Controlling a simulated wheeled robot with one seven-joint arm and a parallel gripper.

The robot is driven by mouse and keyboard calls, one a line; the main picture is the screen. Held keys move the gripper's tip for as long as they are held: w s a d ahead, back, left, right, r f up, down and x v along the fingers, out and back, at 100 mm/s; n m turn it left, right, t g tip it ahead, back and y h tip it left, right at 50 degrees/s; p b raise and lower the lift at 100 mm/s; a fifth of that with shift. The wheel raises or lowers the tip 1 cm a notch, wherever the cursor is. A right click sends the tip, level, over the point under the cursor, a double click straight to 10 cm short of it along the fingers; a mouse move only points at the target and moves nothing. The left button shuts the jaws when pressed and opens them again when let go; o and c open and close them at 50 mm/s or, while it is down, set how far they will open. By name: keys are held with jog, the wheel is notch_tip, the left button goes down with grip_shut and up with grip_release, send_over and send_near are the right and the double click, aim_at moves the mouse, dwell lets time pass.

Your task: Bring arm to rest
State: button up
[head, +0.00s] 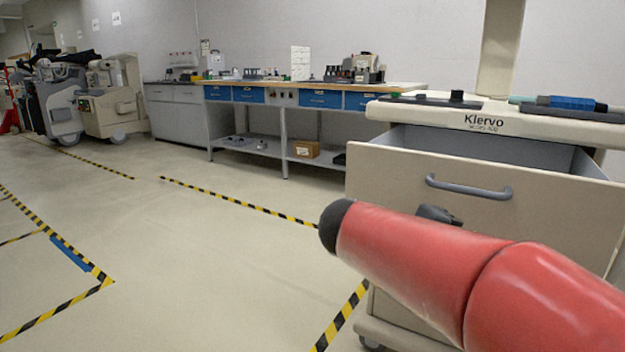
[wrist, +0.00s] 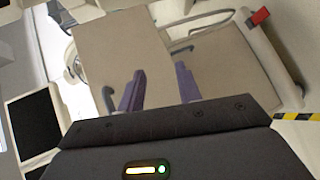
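My red arm (head: 430,265) reaches in from the lower right in the head view, bent, with a dark rounded end at its left. It crosses in front of the cart (head: 495,119) marked Klervo. A small dark part shows just behind the arm, and I cannot tell whether it is my gripper. In the wrist view my gripper (wrist: 160,76) has its two purple fingers apart, with nothing seen between them. Beige cart panels lie beyond the fingers. I cannot tell whether the fingers touch them.
The cart's top drawer (head: 390,175) stands pulled out, with a grey handle (head: 468,187). A workbench (head: 300,88) with blue drawers stands along the back wall. Grey machines (head: 105,105) stand at the far left. The taped floor (head: 190,255) at left is clear.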

jog(key=s+a+f+y+p, duration=0.2)
jog(key=s+f+y+p, duration=0.1)
jog(key=s+f+y, duration=0.6)
jog(key=s+a+f+m+t+y+p, duration=0.1)
jog(key=s+a+m+t+y, duration=0.1)
jog(key=a, duration=0.5)
jog(key=s+t+y, duration=0.1)
jog(key=s+y, duration=0.1)
jog(key=shift+s+a+y, duration=0.3)
jog(key=shift+s, duration=0.1)
